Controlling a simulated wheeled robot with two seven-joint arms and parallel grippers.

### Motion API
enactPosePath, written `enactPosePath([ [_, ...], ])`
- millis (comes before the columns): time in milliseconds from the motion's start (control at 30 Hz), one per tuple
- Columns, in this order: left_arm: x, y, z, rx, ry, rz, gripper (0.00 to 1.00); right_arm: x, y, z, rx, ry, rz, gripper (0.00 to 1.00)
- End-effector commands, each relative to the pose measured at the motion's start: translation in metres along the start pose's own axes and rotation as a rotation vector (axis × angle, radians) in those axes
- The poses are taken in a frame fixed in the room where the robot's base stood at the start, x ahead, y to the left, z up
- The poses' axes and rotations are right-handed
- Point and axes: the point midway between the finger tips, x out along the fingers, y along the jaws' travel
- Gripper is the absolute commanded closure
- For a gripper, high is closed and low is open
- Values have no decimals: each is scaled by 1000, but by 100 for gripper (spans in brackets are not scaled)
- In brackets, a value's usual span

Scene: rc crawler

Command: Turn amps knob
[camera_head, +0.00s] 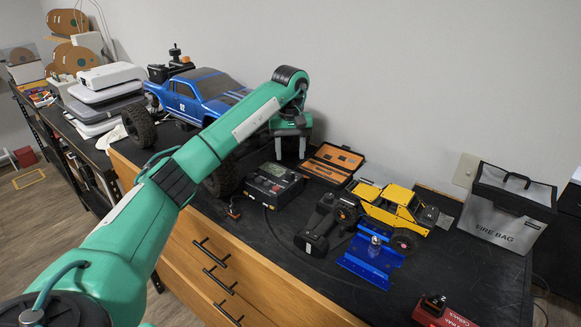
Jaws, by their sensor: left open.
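A dark box-shaped device (272,186) with small reddish details on its top sits on the black bench top, in front of the wall. It looks like a charger or power supply; I cannot make out which detail is the amps knob. My left gripper (291,156) points down above and behind this device, near its far right side. Its two green fingers are apart with nothing visible between them. It appears clear of the device. My right gripper is not in view.
A blue truck (205,91) stands left, partly behind my left arm. An open tool case (333,162), black controller (327,222), yellow crawler (393,207) and blue stand (370,258) lie right. A fire bag (508,208) stands far right.

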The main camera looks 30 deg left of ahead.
Motion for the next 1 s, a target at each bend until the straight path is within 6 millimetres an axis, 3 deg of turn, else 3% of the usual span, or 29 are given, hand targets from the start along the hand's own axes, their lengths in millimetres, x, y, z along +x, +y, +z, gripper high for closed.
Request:
enactPosePath([
  [133, 22, 0, 0, 0, -3, -1, 53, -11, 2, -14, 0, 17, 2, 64],
  [400, 53, 0, 0, 0, -1, 0, 53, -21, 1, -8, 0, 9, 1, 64],
  [833, 62, 0, 0, 0, 1, 2, 53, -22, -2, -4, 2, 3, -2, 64],
  [1000, 62, 0, 0, 0, 1, 1, 86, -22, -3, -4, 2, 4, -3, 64],
])
